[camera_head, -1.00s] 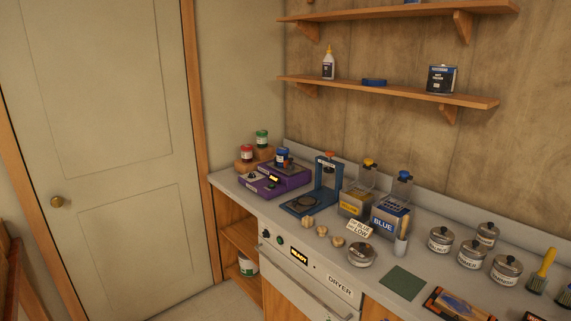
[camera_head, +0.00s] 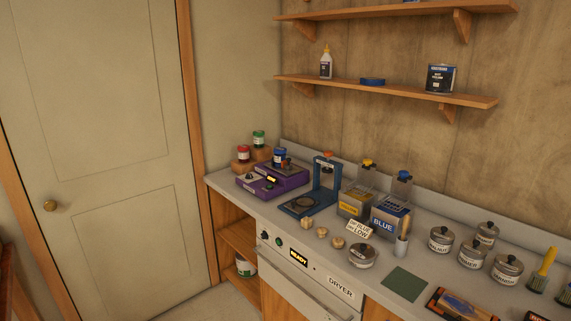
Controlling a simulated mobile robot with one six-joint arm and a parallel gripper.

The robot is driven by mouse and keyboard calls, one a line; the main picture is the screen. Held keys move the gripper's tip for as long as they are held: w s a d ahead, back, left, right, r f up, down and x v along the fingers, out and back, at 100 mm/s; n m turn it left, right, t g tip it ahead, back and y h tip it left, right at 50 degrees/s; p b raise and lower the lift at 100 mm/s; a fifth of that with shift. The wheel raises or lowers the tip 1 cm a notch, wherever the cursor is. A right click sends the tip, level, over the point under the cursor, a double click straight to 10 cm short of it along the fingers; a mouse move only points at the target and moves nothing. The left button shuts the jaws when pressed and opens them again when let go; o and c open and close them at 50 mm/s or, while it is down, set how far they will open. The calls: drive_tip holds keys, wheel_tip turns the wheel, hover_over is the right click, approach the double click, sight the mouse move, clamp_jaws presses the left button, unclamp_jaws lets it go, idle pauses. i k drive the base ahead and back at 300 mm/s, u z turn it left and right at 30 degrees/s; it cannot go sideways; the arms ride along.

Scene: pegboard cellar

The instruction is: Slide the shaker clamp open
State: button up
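A purple machine (camera_head: 291,180) with a small lit display and a dial stands at the left end of the counter. A blue can (camera_head: 279,157) shows at its back, with a small dark, reddish part beside it. Right of it is a blue upright frame (camera_head: 327,178) with an orange knob on top and a dark round pad on its base. No part is plainly marked as the shaker clamp, and I cannot tell whether a clamp is open or shut. My gripper is not in view.
A red can (camera_head: 243,153) and a green can (camera_head: 259,139) stand on wooden blocks behind. Yellow and blue containers, the latter marked BLUE (camera_head: 388,218), are right of the frame. Small round knobs and a lidded tin (camera_head: 362,256) lie along the front. A dryer (camera_head: 310,277) is below.

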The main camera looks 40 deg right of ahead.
sight(286, 164)
drive_tip(key=z, duration=0.15)
drive_tip(key=i, duration=0.95)
drive_tip(key=u, duration=0.05)
